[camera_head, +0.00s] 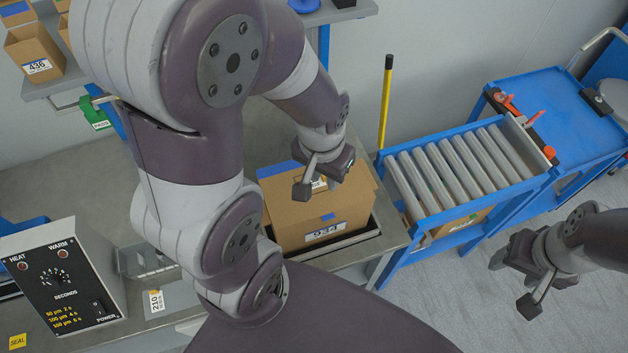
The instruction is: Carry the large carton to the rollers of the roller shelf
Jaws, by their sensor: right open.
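The large carton (300,225) is a brown box with blue tape and a white label. It sits upright on a dark plate on the grey bench, in the middle of the head view. My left gripper (325,178) is over the carton's top and hides part of it. I cannot tell whether it touches the carton or how its jaws stand. The roller shelf is a blue frame with grey rollers (463,168) to the right of the carton; the rollers are bare. My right gripper (513,280) is open and empty, in front of the shelf.
A control box (66,280) with a dial stands at the left front of the bench. A yellow post (385,100) stands behind the shelf's left end. A blue cart (560,115) is at the right. Small open boxes (34,52) sit on an upper shelf.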

